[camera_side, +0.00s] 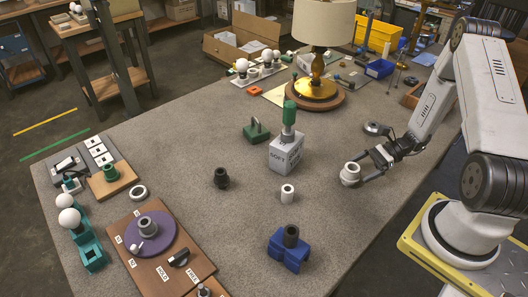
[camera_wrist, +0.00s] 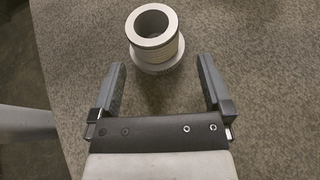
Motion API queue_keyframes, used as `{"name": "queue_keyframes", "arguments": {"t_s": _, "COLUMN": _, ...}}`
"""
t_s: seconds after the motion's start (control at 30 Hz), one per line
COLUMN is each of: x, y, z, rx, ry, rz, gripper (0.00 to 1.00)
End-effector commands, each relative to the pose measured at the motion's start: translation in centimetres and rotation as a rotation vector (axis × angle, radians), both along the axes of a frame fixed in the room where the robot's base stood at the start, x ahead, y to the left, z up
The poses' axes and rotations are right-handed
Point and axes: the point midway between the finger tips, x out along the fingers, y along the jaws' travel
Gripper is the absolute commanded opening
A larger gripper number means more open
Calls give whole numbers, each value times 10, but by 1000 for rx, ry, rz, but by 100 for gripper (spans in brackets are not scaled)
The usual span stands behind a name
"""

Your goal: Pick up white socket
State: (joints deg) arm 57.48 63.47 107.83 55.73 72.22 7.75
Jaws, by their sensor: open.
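A white socket (camera_side: 350,174) stands upright on the grey table at my gripper (camera_side: 368,168), right of the table's middle. In the wrist view the socket (camera_wrist: 155,38) shows a round open top, a ribbed body and a wider flange at its base. My gripper (camera_wrist: 161,68) is open there, with one finger on each side. The socket is mostly just ahead of the fingertips, with its flange close to the gap between them. I see clear space on both sides and no contact. A smaller white cylinder (camera_side: 287,193) with a dark hole stands to the left.
A grey block (camera_side: 286,154) with a green-topped part stands behind left. A blue holder (camera_side: 290,250) with a dark socket is at the front. A black socket (camera_side: 221,178) and a lamp (camera_side: 318,50) stand farther off. The table around the white socket is mostly clear.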

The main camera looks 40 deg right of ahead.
Motion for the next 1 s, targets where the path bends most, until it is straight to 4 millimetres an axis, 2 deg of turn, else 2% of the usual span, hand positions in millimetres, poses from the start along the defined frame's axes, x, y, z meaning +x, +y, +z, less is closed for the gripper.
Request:
{"name": "queue_keyframes", "arguments": {"t_s": 0.5, "x": 16, "y": 42, "z": -16, "rx": 1, "ry": 2, "rz": 2, "gripper": 100}}
{"name": "queue_keyframes", "arguments": {"t_s": 1.0, "x": 18, "y": 44, "z": -18, "rx": -1, "ry": 0, "rz": 0, "gripper": 100}}
